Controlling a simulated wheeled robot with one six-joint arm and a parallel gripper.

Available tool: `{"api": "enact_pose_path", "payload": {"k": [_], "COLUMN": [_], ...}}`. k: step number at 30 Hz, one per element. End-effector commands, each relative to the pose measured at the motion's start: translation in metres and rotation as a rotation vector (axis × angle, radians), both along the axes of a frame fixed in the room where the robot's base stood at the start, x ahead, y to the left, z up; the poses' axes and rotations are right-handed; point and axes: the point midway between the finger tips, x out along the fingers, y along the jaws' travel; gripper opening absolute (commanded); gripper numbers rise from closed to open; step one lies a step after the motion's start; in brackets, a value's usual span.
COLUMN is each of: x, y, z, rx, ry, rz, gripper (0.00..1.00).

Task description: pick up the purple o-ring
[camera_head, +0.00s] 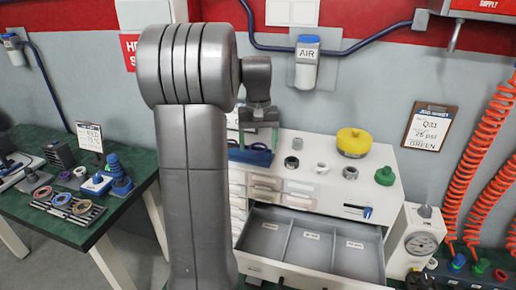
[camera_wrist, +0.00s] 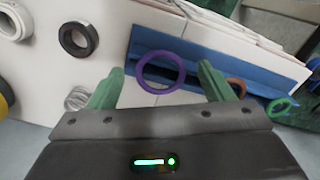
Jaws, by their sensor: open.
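The purple o-ring (camera_wrist: 143,80) shows in the wrist view in front of a blue holder (camera_wrist: 205,63), between my two green fingers. My gripper (camera_wrist: 161,70) is open, with one finger on each side of the ring and a gap to each. I cannot tell how far the ring lies beyond the fingertips. In the head view my gripper (camera_head: 258,134) points down over the blue holder (camera_head: 252,155) on top of the white cabinet (camera_head: 310,187). The purple ring cannot be made out there.
A green ring (camera_wrist: 279,107) and a brown ring (camera_wrist: 237,87) lie near the holder's right end. A black ring (camera_wrist: 78,39) and a white ring (camera_wrist: 13,22) are at left. Below the cabinet top, a grey divided drawer (camera_head: 335,245) stands open. A yellow lid (camera_head: 354,141) stands at the back.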

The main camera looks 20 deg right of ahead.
Motion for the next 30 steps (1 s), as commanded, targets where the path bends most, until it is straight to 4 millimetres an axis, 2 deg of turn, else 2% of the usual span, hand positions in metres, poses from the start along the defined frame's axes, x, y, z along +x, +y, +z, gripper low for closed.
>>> {"api": "enact_pose_path", "payload": {"k": [11,18,30], "x": [0.0,0.0,0.0001], "y": [0.0,0.0,0.0], "z": [-0.0017,-0.0017,0.0024], "rx": [0.0,0.0,0.0], "ry": [0.0,0.0,0.0], "rz": [0.0,0.0,0.0], "gripper": [0.72,0.27,0.27]}}
